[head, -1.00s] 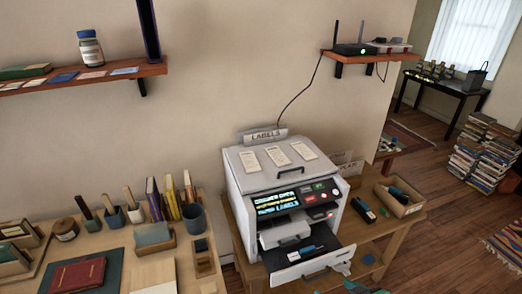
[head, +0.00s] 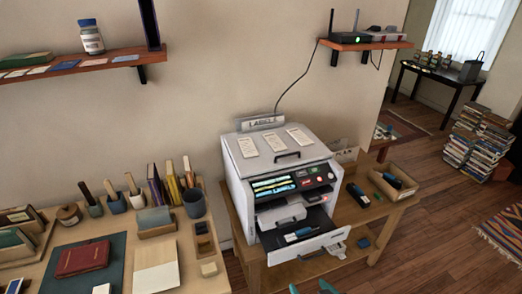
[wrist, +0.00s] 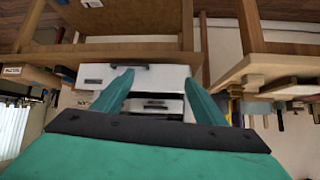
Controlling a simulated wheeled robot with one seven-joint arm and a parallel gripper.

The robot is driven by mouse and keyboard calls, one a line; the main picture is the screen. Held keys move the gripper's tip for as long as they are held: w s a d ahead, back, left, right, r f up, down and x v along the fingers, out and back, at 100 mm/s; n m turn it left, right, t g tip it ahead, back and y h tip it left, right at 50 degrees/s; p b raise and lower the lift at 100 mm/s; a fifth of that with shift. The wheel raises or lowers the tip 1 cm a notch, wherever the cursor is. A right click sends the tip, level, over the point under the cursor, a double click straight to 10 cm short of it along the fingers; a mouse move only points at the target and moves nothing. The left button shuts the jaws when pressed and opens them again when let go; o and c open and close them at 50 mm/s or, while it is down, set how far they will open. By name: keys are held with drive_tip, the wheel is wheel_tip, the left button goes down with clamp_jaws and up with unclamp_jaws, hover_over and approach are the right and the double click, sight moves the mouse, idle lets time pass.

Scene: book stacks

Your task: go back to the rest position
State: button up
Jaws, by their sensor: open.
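My gripper (head: 310,289) barely shows at the bottom edge of the head view, only teal tips. In the wrist view my gripper (wrist: 160,92) has two teal fingers spread wide apart with nothing between them. The white label printer (head: 280,175) stands on a wooden table, its front drawer (head: 308,247) pulled out with a dark blue item (head: 300,234) lying in it. In the wrist view the printer (wrist: 163,104) appears upside down beyond the fingers, apart from them.
A wooden desk (head: 215,268) with books, cups and trays is at left. An open box (head: 393,184) sits on the printer table at right. Wall shelves (head: 80,66) are above. Book piles (head: 478,148) stand on the floor at far right, with open floor before them.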

drive_tip(key=s+a+f+m+t+h, duration=0.1)
drive_tip(key=s+a+f+m+h, duration=0.1)
drive_tip(key=s+a+f, duration=0.4)
drive_tip(key=s+a+f+m+t+h, duration=0.1)
drive_tip(key=s+a+f, duration=0.15)
drive_tip(key=s, duration=0.55)
drive_tip(key=s+a+r+n+t, duration=0.1)
drive_tip(key=s+a+r+t, duration=0.2)
drive_tip(key=s+r, duration=0.7)
drive_tip(key=s+a, duration=0.2)
drive_tip(key=s, duration=0.2)
drive_tip(key=shift+a+r+t+y, duration=0.2)
drive_tip(key=shift+a+t+y, duration=0.1)
drive_tip(key=shift+a+y, duration=0.1)
drive_tip(key=shift+c, duration=0.2)
